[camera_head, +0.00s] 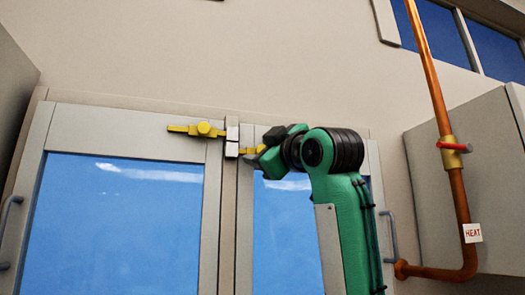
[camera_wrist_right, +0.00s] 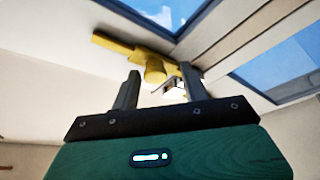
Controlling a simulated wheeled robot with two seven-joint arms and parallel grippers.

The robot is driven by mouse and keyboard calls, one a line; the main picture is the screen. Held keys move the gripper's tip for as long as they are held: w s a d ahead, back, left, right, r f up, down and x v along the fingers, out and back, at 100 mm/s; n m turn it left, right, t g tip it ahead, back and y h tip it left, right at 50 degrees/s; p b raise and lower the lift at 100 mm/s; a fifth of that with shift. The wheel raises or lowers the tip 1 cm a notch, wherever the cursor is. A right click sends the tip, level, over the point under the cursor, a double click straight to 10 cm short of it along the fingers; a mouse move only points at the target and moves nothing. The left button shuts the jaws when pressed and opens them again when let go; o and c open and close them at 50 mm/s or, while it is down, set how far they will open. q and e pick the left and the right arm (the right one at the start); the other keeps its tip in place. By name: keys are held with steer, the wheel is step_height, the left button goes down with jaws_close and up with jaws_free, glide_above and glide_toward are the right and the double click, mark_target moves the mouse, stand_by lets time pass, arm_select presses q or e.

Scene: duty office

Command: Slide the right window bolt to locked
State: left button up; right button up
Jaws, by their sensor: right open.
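The right window bolt (camera_head: 249,150) is yellow and sits at the top of the right window sash; in the head view my right gripper hides most of it. In the right wrist view its yellow bar (camera_wrist_right: 113,43) and round knob (camera_wrist_right: 155,71) show. My right gripper (camera_head: 266,147) is at the bolt. It is open, and in the right wrist view the knob appears between its two fingertips (camera_wrist_right: 160,75); whether they touch it I cannot tell. Pale catch blocks (camera_head: 232,141) stand at the middle stile. My left gripper is out of view.
The left window bolt (camera_head: 204,129), also yellow with a knob, lies on the left sash. A copper pipe (camera_head: 437,90) with a red-handled valve (camera_head: 456,146) runs down at the right, beside a grey cabinet (camera_head: 490,190). Wall above the window is clear.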

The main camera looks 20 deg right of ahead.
arm_select(q)
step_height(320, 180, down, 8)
steer(key=b, duration=0.8)
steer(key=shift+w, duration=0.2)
arm_select(e)
steer(key=v, duration=1.3)
steer(key=shift+s, duration=0.4)
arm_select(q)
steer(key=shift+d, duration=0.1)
arm_select(e)
steer(key=shift+f, duration=0.1)
